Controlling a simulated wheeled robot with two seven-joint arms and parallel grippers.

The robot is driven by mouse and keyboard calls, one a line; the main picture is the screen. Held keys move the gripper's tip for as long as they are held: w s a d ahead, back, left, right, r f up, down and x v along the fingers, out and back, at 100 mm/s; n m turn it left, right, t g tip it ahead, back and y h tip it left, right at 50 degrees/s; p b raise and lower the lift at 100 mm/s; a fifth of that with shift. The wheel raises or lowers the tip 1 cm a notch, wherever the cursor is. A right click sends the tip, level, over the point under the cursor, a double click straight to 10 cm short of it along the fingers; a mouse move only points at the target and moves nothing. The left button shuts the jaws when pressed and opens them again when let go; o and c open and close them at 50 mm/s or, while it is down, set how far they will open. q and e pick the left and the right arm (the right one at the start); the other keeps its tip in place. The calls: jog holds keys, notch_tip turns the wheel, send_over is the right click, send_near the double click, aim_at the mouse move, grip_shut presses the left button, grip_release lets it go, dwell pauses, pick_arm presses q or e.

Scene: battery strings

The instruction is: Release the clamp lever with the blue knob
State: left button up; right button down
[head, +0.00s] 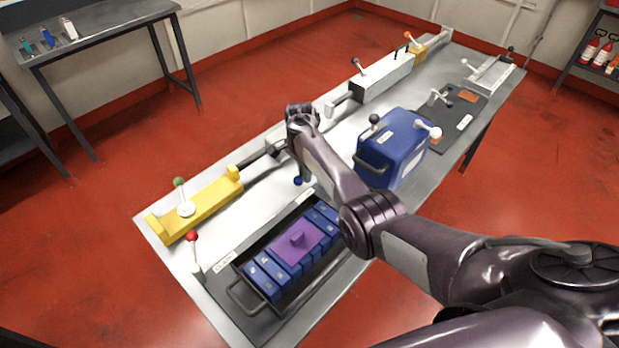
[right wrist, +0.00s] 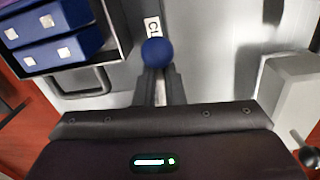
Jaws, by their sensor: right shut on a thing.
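The blue knob (head: 297,181) shows in the head view just past the far end of the black tray, partly behind my right arm. In the right wrist view the round blue knob (right wrist: 157,52) stands out between and just beyond my right gripper's fingertips (right wrist: 158,80). The two fingers are close together, shut on the lever below the knob. The lever's shaft and base are mostly hidden by the fingers. A white label with letters, partly covered, lies behind the knob. My left gripper is not in view.
The black tray (head: 226,269) holds blue cells and a purple block (head: 297,244). A red-knob lever (head: 192,238) stands at its near left corner. A yellow fixture (head: 205,206) with a green-knob lever lies to the left. A blue box (head: 393,150) stands right of my forearm.

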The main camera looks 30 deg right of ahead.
jog(key=shift+w+a+f+m+b, duration=0.15)
jog(key=shift+a+f+m+b, duration=0.25)
jog(key=shift+f+m, duration=0.1)
jog(key=w+m+b, duration=0.1)
jog(key=m+b, duration=0.2)
jog(key=b, duration=0.1)
jog(key=w+d+m+b, duration=0.1)
jog(key=w+m+b, duration=0.1)
jog(key=m+b, duration=0.1)
jog(key=w+m+b, duration=0.1)
jog(key=m+b, duration=0.2)
jog(key=b, duration=0.3)
jog(key=shift+w+d+r+y, duration=0.1)
jog(key=shift+w+d+y, duration=0.1)
jog(key=shift+w+y, duration=0.15)
jog(key=shift+w+d+r+m+b, duration=0.2)
jog(key=shift+m+b, duration=0.3)
jog(key=shift+b, duration=0.3)
jog(key=shift+r, duration=0.15)
jog(key=shift+r, duration=0.15)
